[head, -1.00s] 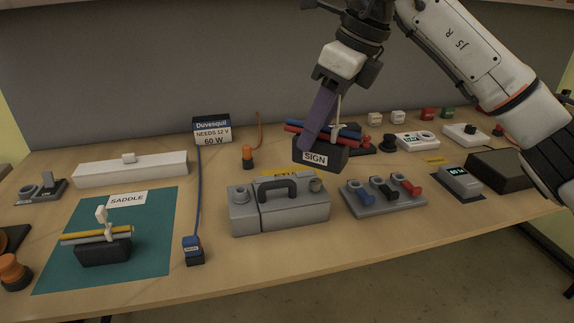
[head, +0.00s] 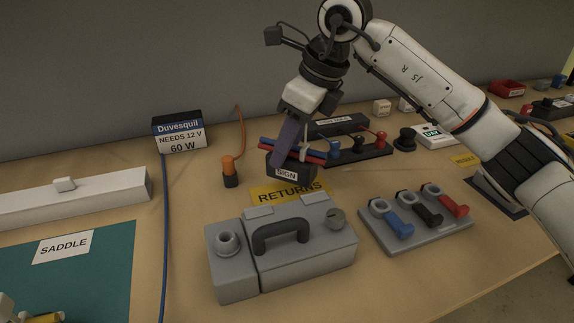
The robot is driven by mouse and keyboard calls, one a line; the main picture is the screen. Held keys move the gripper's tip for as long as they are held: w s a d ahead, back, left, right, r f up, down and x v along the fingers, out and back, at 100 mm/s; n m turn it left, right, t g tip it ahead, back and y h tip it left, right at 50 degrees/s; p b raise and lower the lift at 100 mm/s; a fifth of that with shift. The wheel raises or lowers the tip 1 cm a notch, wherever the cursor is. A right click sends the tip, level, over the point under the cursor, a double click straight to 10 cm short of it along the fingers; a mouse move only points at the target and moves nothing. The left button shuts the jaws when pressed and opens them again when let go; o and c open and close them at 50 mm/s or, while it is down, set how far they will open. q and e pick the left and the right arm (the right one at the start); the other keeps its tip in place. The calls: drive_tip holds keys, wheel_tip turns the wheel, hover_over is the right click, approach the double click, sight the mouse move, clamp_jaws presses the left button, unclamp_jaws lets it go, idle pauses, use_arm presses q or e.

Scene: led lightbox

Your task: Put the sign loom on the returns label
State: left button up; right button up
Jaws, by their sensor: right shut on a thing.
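The sign loom (head: 290,168) is a dark block with a white SIGN tag and red and blue wires with a pale tie across its top. My right gripper (head: 290,140) is shut on it from above. The yellow returns label (head: 291,192) lies on the table just below the loom in the picture, behind the grey case. Its lettering shows, and the loom overlaps its back edge in the view. I cannot tell how high the loom is above the table.
The grey case (head: 282,252) with a black handle stands right in front of the label. An orange-topped connector (head: 230,170) and the Duvesquil box (head: 180,131) are to the left. A grey plate of clamps (head: 415,221) is to the right, and a black terminal strip (head: 347,152) is behind.

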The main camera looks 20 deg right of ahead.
sight(287, 164)
drive_tip(key=shift+w+f, duration=0.1)
drive_tip(key=shift+f, duration=1.85)
drive_tip(key=shift+f, duration=0.15)
drive_tip(key=o, duration=1.3)
drive_tip(key=v, duration=1.2)
